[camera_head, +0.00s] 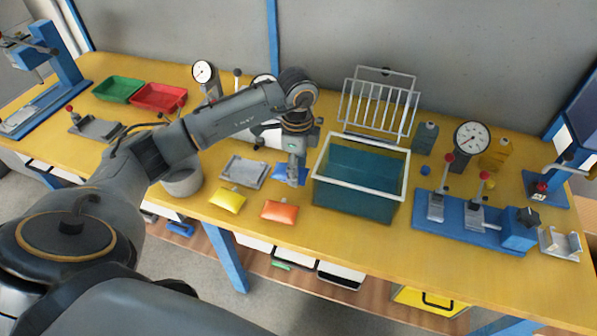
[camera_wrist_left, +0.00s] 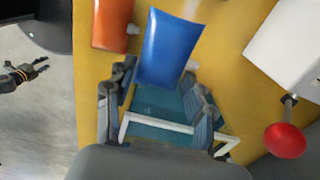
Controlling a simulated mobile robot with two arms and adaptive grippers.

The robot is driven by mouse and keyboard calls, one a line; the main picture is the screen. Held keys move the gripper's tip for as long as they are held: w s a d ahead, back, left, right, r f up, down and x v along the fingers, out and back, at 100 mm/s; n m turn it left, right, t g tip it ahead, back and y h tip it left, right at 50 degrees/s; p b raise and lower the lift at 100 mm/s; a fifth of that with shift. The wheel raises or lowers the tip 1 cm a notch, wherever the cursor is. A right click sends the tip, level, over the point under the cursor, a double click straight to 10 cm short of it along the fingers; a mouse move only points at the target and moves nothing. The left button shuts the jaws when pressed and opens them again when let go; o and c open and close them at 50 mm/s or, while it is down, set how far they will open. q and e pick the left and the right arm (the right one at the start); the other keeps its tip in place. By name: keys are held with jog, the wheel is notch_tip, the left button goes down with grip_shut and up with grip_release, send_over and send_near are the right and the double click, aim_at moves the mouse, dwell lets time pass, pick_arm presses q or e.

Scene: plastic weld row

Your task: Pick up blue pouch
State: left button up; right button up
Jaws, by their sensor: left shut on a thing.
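The blue pouch (camera_head: 279,170) lies at the workbench's front half, beside the water tank. It also shows in the left wrist view (camera_wrist_left: 170,48), its near end between the fingers. My left gripper (camera_head: 292,175) points down at the pouch in the head view and is shut on it; it also shows in the left wrist view (camera_wrist_left: 160,92). In the head view the fingers cover part of the pouch. Whether the pouch is clear of the bench is hard to tell. My right gripper (camera_wrist_left: 42,67) shows small at the left wrist view's left edge, its fingers apart and empty.
A tank (camera_head: 357,195) with a white rim stands just right of the pouch. An orange pouch (camera_head: 279,212) and a yellow pouch (camera_head: 227,200) lie nearer the front edge. A grey metal plate (camera_head: 244,172) is on the left. A wire rack (camera_head: 379,105) stands behind the tank.

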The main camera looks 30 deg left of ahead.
pick_arm(q)
jog(key=s+d+r+b, duration=0.1)
jog(key=s+d+r, duration=0.1)
jog(key=s, duration=0.3)
jog(key=s+d+r, duration=0.3)
jog(key=s+r, duration=0.2)
jog(key=shift+s+b, duration=0.25)
jog(key=shift+b, duration=0.1)
